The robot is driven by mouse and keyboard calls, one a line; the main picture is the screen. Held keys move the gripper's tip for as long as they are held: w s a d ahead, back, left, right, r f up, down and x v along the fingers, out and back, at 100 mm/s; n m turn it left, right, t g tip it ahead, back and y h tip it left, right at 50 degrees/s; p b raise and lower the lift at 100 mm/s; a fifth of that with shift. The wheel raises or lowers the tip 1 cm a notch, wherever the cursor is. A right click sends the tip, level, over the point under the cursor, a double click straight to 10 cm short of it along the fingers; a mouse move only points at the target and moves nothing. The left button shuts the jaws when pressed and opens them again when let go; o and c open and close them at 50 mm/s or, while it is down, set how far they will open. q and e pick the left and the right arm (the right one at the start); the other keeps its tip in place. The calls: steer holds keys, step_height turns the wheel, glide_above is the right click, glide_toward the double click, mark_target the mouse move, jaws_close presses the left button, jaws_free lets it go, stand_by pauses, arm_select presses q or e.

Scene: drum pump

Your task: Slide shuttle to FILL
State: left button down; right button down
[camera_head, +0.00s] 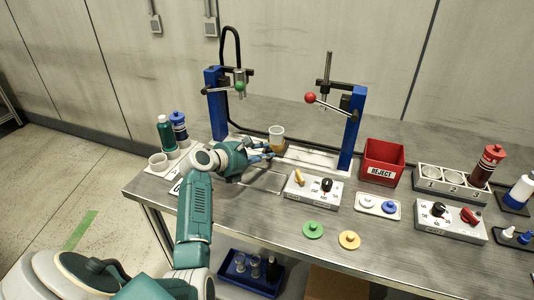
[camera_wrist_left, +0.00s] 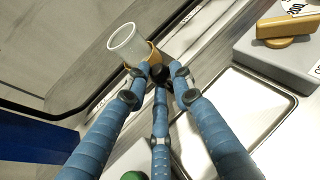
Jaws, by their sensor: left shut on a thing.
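The shuttle (camera_wrist_left: 152,55) is an orange-brown holder with a clear cup (camera_wrist_left: 125,42) standing in it. In the head view the cup (camera_head: 277,132) stands between the two blue posts, near the middle of the white track plate (camera_head: 305,156). My left gripper (camera_head: 271,153) reaches in from the left at the cup's foot. In the left wrist view its blue fingers (camera_wrist_left: 163,74) close around a dark knob on the near side of the shuttle. The fingers hide most of the knob and the shuttle's base. No FILL mark can be read. My right gripper is out of view.
The left post (camera_head: 215,105) carries a green-knobbed head and the right post (camera_head: 352,128) a red-knobbed lever. A control box (camera_head: 314,188) stands in front of the track. A red REJECT bin (camera_head: 382,162) stands right of the posts. Bottles (camera_head: 165,133) stand at the left.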

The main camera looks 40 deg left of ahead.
arm_select(q)
steer(key=a, duration=0.3)
steer(key=s+a, duration=0.1)
steer(key=a, duration=0.1)
steer(key=s+a, duration=0.1)
steer(key=a, duration=0.2)
steer(key=shift+s+a+f+p, duration=0.15)
steer(key=shift+a+f+p, duration=0.15)
steer(key=shift+p, duration=0.1)
steer(key=shift+d, duration=0.15)
steer(key=c, duration=1.7)
jaws_free()
steer(key=shift+d, duration=0.1)
steer(key=shift+o, duration=0.9)
steer(key=shift+r, duration=0.1)
steer(key=shift+v, duration=3.95)
